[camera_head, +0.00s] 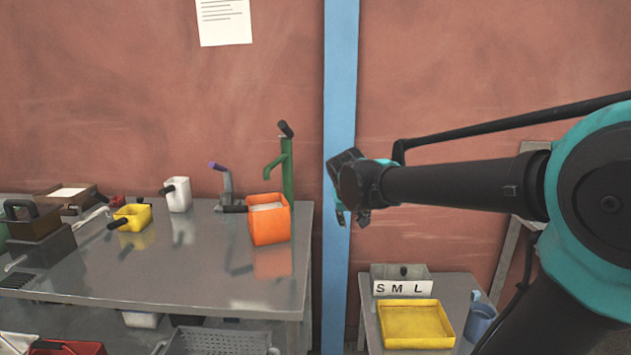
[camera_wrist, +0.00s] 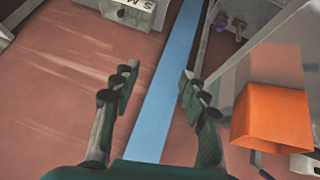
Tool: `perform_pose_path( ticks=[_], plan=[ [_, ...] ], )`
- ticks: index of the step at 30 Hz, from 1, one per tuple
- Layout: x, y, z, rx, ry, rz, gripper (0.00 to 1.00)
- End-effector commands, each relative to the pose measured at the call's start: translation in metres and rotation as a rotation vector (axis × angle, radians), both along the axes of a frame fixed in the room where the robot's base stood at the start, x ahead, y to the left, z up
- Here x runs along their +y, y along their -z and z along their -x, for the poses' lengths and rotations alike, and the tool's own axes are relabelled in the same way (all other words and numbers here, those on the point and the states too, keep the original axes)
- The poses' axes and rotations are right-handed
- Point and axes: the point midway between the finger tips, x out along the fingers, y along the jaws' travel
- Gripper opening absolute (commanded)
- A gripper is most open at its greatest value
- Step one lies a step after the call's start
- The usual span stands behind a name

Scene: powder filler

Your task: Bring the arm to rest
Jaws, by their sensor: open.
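My gripper (camera_head: 347,187) is at the end of my dark arm, which reaches in from the right in the head view. It hangs in the air in front of the blue wall post, between the two tables. In the wrist view my gripper (camera_wrist: 155,88) shows two fingers spread apart with nothing between them. The blue post (camera_wrist: 180,75) and reddish wall lie beyond the gap. An orange container (camera_head: 268,222) with pale contents stands on the metal table left of my gripper. It also shows at the right of the wrist view (camera_wrist: 272,115), apart from the fingers.
The metal table (camera_head: 170,280) also holds a green pump (camera_head: 287,165), a white jug (camera_head: 178,193) and a yellow scoop (camera_head: 133,216).

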Motion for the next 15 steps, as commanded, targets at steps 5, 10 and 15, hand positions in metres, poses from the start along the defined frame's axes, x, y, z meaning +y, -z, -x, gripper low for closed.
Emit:
perform_pose_path(
  ticks=[5, 10, 15],
  plan=[
    [-0.053, 0.092, 0.073, 0.114, 0.022, -0.056, 0.44],
    [-0.078, 0.163, 0.148, 0.193, 0.015, -0.124, 0.44],
    [-0.083, 0.203, 0.199, 0.232, 0.0, -0.175, 0.44]
  ],
)
